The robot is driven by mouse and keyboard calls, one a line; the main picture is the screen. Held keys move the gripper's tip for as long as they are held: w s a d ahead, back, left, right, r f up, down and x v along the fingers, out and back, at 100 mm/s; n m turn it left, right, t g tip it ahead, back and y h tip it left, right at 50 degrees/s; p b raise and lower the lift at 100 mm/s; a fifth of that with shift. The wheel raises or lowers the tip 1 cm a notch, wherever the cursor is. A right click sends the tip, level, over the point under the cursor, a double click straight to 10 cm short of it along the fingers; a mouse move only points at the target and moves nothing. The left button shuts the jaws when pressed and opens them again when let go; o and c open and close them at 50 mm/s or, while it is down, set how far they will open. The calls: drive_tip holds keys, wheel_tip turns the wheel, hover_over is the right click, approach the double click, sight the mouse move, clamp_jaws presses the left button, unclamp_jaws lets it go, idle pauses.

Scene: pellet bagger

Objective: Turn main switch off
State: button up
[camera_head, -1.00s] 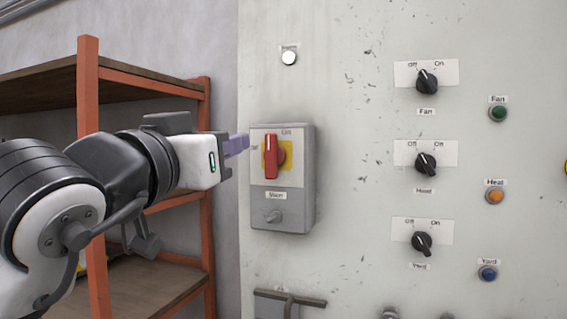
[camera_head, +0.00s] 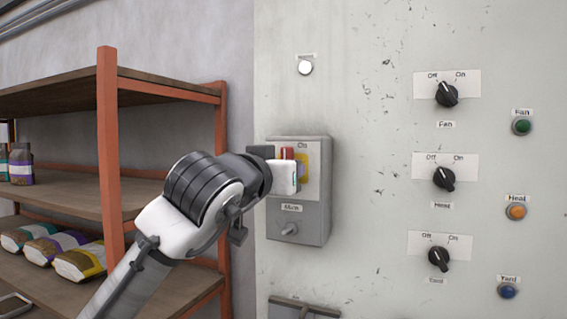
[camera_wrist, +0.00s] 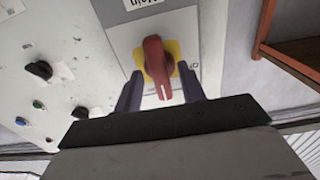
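The main switch is a red handle (camera_wrist: 156,66) on a yellow plate (camera_wrist: 176,50), on a grey box (camera_head: 311,222) labelled Main. In the head view my white gripper body hides most of the red handle (camera_head: 287,153); its visible top sits beside the On label. In the wrist view my gripper (camera_wrist: 160,92) has its two purple fingers apart, one on each side of the handle. The handle's white-marked end points towards my palm. I see a gap on both sides, and contact is not clear. The Off label is hidden in the head view.
A small knob (camera_head: 289,229) sits low on the box. An orange-framed shelf (camera_head: 111,160) with bags stands at the left.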

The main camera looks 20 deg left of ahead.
drive_tip(key=shift+w, duration=0.4)
drive_tip(key=shift+c, duration=0.3)
drive_tip(key=c, duration=0.5)
drive_tip(key=shift+c, duration=0.2)
drive_tip(key=shift+f, duration=0.1)
drive_tip(key=n, duration=1.7)
drive_tip(key=shift+n, duration=0.4)
drive_tip(key=shift+a, duration=0.1)
